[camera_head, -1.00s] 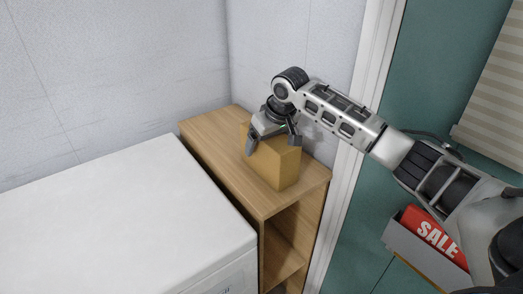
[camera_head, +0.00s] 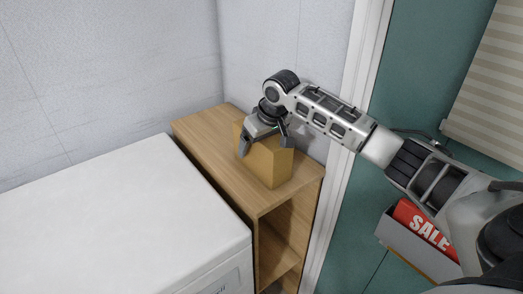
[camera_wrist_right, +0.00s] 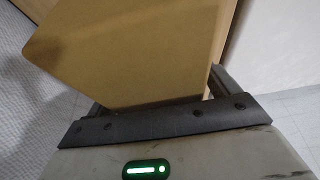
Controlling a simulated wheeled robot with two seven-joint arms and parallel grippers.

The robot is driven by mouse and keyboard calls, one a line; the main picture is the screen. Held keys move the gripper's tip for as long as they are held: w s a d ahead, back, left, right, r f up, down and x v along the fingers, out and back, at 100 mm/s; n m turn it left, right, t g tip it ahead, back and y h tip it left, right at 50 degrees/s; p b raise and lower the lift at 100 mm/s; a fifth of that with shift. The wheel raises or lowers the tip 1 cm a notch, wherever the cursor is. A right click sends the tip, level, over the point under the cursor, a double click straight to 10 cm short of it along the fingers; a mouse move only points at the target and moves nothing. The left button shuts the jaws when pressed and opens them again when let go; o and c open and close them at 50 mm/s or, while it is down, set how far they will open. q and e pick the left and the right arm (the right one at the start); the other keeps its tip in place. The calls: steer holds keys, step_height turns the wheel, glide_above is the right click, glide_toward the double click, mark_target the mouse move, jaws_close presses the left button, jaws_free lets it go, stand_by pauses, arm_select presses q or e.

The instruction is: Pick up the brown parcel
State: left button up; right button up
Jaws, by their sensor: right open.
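The brown parcel (camera_head: 268,166) is a plain upright box on top of the wooden shelf unit. My right gripper (camera_head: 265,146) is above the parcel, pointing down, with one finger on its left side and the other toward its right side. The jaws are open around the parcel's upper part; whether either finger touches it I cannot tell. In the right wrist view the parcel (camera_wrist_right: 130,50) fills the upper middle, close to the palm, and one finger (camera_wrist_right: 218,82) shows at its right. My left gripper is not in view.
The wooden shelf (camera_head: 200,130) stands in the corner against pale walls, with an open compartment below. A white appliance (camera_head: 110,215) adjoins it at the left. A white door frame (camera_head: 350,120) is close on the right. A grey box with a red SALE sign (camera_head: 425,225) is at the lower right.

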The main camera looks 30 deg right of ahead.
steer(key=c, duration=1.3)
steer(key=shift+c, duration=0.2)
steer(key=shift+r, duration=0.1)
